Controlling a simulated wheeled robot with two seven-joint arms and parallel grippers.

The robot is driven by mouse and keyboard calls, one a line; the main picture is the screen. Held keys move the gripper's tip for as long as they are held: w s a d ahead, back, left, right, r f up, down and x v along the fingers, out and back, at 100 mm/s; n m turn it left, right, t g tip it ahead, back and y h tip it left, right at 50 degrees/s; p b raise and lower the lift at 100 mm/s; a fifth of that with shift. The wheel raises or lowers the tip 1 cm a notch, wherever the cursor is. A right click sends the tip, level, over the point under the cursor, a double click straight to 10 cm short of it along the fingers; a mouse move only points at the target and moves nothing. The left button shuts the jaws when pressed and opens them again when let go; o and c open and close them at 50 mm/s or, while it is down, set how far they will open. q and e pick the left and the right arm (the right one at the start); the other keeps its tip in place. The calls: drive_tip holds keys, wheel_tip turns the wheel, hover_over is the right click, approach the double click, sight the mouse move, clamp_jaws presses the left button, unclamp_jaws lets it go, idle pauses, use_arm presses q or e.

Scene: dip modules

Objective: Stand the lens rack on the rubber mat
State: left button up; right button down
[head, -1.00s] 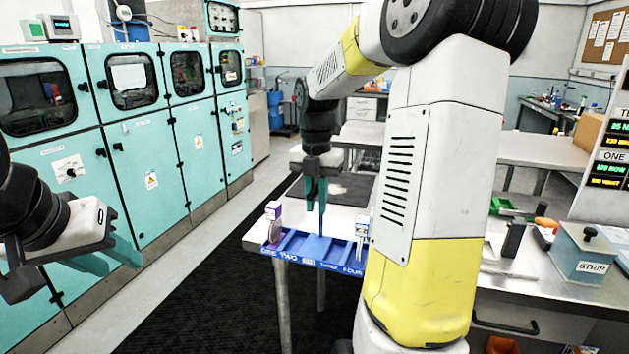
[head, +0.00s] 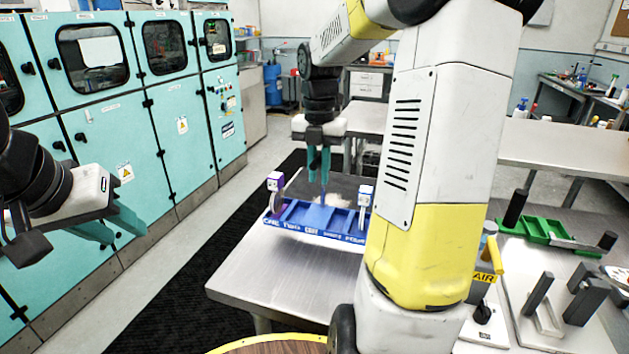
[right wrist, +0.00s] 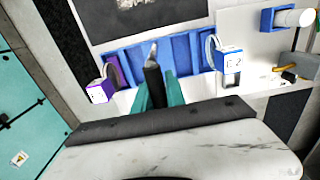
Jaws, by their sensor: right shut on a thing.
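The lens rack (head: 318,217) is a blue tray with several compartments, numbered labels along its front and an upright middle handle. My right gripper (head: 319,172) is shut on that handle; the right wrist view shows the teal fingers (right wrist: 161,92) around its dark grip. The rack looks level. A round lens with a purple-and-white tag (head: 275,181) stands at its left end, and one with a blue-and-white tag (head: 365,192) at its right end. The dark rubber mat (right wrist: 185,12) lies just beyond the rack, partly hidden in the head view. I cannot tell whether the rack touches anything. My left gripper (head: 112,226) is open and empty.
The metal table (head: 255,285) is bare in front of the rack. A pale patch (right wrist: 135,3) marks the mat. A blue holder with a white cylinder (right wrist: 290,18) is on the right. Teal cabinets (head: 110,130) line the left; a green tray (head: 540,230) is at right.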

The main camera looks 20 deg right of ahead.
drive_tip(key=w+d+f, duration=0.2)
drive_tip(key=w+d, duration=0.2)
drive_tip(key=w, duration=0.3)
drive_tip(key=w+d+f, duration=0.3)
drive_tip(key=w+d, duration=0.1)
drive_tip(key=w, duration=0.3)
idle(0.3)
drive_tip(key=c, duration=1.8)
unclamp_jaws()
drive_tip(key=shift+f, duration=0.1)
drive_tip(key=o, duration=0.4)
drive_tip(key=shift+o, duration=0.2)
